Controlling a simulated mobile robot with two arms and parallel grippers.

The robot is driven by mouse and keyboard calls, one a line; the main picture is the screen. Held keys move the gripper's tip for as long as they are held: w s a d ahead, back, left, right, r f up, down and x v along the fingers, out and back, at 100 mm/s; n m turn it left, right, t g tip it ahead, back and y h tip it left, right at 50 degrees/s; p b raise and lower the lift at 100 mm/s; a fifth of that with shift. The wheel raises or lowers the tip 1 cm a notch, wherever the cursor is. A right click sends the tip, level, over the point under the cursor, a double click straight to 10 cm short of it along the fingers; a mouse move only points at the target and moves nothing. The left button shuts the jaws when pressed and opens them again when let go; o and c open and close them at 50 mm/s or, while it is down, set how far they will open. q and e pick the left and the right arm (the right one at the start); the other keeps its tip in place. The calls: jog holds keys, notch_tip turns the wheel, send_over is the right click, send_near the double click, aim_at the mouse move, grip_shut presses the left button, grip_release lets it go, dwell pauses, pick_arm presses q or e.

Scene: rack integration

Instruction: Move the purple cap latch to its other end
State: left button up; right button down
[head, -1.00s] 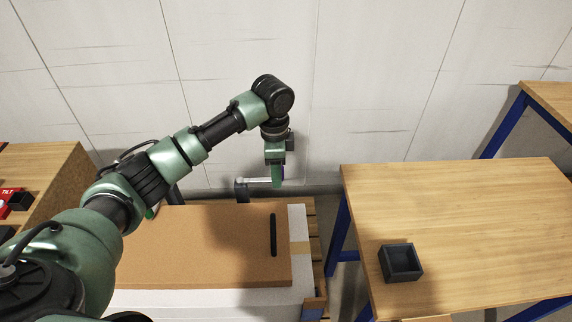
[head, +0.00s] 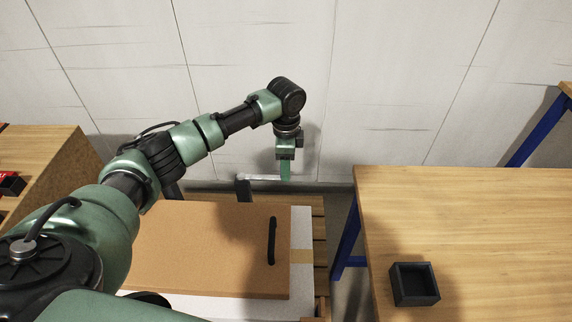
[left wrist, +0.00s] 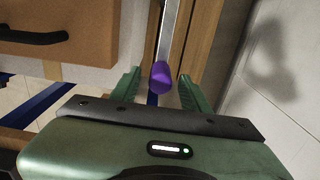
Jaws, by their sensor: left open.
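The purple cap latch (left wrist: 161,77) shows in the left wrist view at the end of a pale metal bar (left wrist: 168,35). My left gripper (left wrist: 158,92) is open, with one green finger on each side of the cap. I see gaps between the cap and both fingers. In the head view my left gripper (head: 285,172) points down at the right end of the pale bar (head: 262,178), and the cap is hidden there. A dark upright post (head: 244,188) stands at the bar's left end. My right gripper is not in view.
A wooden table (head: 470,220) on the right holds a black open bin (head: 414,284). The pale wall (head: 400,90) is close behind my gripper.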

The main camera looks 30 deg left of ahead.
pick_arm(q)
jog(key=shift+f, duration=0.2)
grip_shut()
jog(key=shift+r, duration=0.1)
dwell(1.2)
